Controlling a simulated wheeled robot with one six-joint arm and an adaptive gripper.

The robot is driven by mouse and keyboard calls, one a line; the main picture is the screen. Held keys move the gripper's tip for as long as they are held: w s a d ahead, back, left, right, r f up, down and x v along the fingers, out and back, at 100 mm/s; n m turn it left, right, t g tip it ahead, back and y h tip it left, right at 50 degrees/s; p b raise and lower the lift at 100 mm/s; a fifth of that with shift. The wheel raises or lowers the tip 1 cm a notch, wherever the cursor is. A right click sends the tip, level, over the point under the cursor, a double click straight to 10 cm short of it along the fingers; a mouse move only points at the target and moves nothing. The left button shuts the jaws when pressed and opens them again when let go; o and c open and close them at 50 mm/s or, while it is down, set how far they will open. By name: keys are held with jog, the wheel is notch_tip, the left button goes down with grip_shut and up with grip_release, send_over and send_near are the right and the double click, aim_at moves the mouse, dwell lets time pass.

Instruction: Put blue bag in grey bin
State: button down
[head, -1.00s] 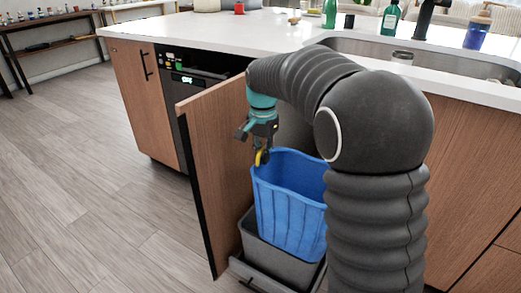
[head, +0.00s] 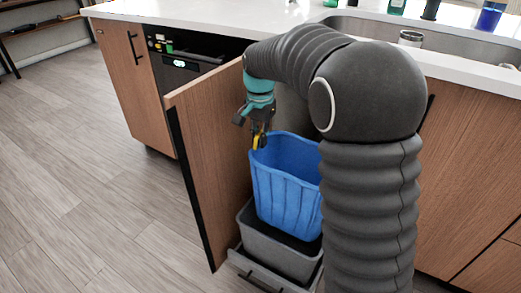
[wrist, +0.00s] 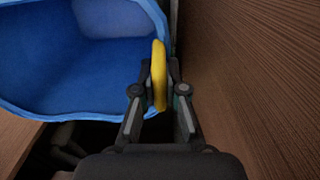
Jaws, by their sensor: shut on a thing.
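The blue bag (head: 287,185) is upright and open at the top, with its lower end at the mouth of the grey bin (head: 268,256). Dark bin interior shows below the bag, and I cannot tell how deep the bag sits. My gripper (head: 258,143) points down at the bag's upper left rim, shut on a yellow strip there that looks like the bag's handle. In the wrist view, my gripper (wrist: 160,88) has the yellow strip (wrist: 159,75) between its fingers, beside the blue bag's rim (wrist: 75,112).
The grey bin stands in a pulled-out cabinet drawer behind a wooden door panel (head: 212,165), close to my gripper's left. The white counter (head: 225,22) with a sink (head: 455,45) is above. My arm hides the bin's right side. The floor at left is clear.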

aim_at(260, 158)
notch_tip(260, 158, down, 5)
jog(key=shift+r+b, duration=0.1)
jog(key=shift+b, duration=0.4)
jog(key=shift+f+b, duration=2.35)
jog(key=shift+f, duration=0.7)
jog(key=c, duration=1.2)
grip_release()
jog(key=shift+o, duration=0.2)
jog(key=shift+r, duration=0.15)
notch_tip(260, 158, up, 12)
jog(key=shift+f, duration=0.1)
